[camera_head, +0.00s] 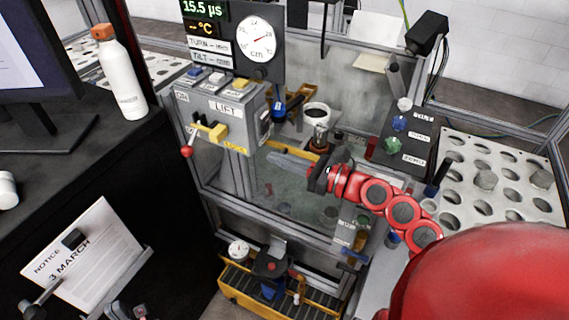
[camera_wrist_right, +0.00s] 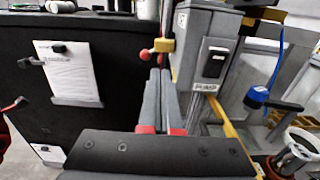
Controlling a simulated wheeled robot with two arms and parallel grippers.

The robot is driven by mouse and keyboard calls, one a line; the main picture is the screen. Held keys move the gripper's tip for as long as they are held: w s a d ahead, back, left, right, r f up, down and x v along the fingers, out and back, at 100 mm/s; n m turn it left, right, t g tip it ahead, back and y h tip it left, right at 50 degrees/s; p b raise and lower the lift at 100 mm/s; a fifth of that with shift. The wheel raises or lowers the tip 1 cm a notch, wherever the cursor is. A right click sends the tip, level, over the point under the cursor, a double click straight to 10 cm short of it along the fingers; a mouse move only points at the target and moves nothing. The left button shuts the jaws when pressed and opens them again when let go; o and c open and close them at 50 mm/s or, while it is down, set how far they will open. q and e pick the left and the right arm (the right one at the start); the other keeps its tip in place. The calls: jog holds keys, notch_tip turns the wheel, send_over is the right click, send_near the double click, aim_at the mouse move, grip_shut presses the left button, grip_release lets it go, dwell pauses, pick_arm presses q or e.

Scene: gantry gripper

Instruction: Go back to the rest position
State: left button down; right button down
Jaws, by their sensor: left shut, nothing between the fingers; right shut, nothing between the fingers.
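My right gripper (camera_head: 272,156) reaches in from the right on a red arm, over the middle of the framed bench. Its grey fingers are shut and empty. In the right wrist view its fingertips (camera_wrist_right: 160,74) lie together, just left of the grey control box. My left gripper (camera_head: 127,311) shows only as a small dark and grey part at the bottom edge of the head view, below the notice. It is shut and empty, and most of it is cut off.
The control box (camera_head: 218,113) with a red-knobbed lever (camera_head: 187,151) stands close to my right gripper. A cup (camera_head: 317,115) is behind it. A notice (camera_head: 83,255), a white bottle (camera_head: 121,75) and a yellow tray (camera_head: 245,288) surround the bench. A perforated plate (camera_head: 480,205) is at right.

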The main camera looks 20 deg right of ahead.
jog(key=shift+s+d, duration=0.15)
jog(key=shift+s, duration=0.1)
